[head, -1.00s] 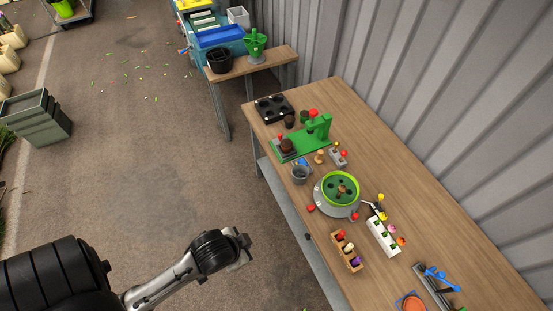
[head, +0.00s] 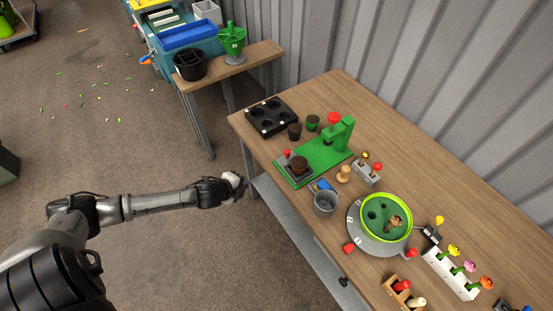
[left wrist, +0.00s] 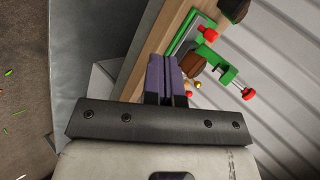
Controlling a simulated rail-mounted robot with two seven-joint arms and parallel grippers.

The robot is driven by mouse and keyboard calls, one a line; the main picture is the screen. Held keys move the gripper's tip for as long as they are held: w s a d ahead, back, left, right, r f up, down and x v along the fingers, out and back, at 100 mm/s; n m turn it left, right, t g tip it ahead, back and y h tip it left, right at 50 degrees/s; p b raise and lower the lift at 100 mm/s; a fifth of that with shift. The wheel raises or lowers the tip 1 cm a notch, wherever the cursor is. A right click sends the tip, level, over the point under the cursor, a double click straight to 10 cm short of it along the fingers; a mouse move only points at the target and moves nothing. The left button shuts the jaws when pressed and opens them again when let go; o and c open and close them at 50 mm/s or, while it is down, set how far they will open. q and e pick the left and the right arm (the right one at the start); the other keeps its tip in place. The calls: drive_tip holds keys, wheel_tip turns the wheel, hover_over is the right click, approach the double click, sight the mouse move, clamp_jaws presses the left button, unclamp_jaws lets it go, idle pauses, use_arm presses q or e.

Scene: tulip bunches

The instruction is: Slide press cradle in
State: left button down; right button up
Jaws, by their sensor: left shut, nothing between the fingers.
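The green press (head: 338,135) stands on the wooden bench, with a red knob on top of its upright. Its grey cradle (head: 304,179) sits at the near-left end of the green base, out from under the press head, holding a brown pot (head: 299,164) and with a red knob (head: 287,153) beside it. My left gripper (head: 241,184) is shut and empty, off the bench's left edge, apart from the cradle. In the left wrist view its purple fingers (left wrist: 166,75) are together, with the press (left wrist: 225,72) beyond them. My right gripper is not in view.
A black tray (head: 271,115) and dark pots stand behind the press. A grey bucket (head: 326,202), a wooden stamp (head: 343,174) and a green turntable (head: 386,217) are in front of it. The bench's left edge (head: 262,170) lies between gripper and press.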

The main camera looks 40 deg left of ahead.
use_arm(q)
drive_tip(key=w+d+r+m+t+h, duration=0.1)
drive_tip(key=d+r+m+t+h, duration=0.15)
drive_tip(key=d+m, duration=0.2)
drive_tip(key=b, duration=0.2)
approach(291, 176)
wheel_tip(291, 176, down, 3)
drive_tip(key=w, duration=0.5)
drive_tip(key=shift+d+g+h, duration=0.1)
drive_tip(key=shift+g+h, duration=0.15)
drive_tip(key=shift+g, duration=0.1)
drive_tip(key=shift+w+d+f, duration=0.1)
drive_tip(key=shift+w, duration=0.6)
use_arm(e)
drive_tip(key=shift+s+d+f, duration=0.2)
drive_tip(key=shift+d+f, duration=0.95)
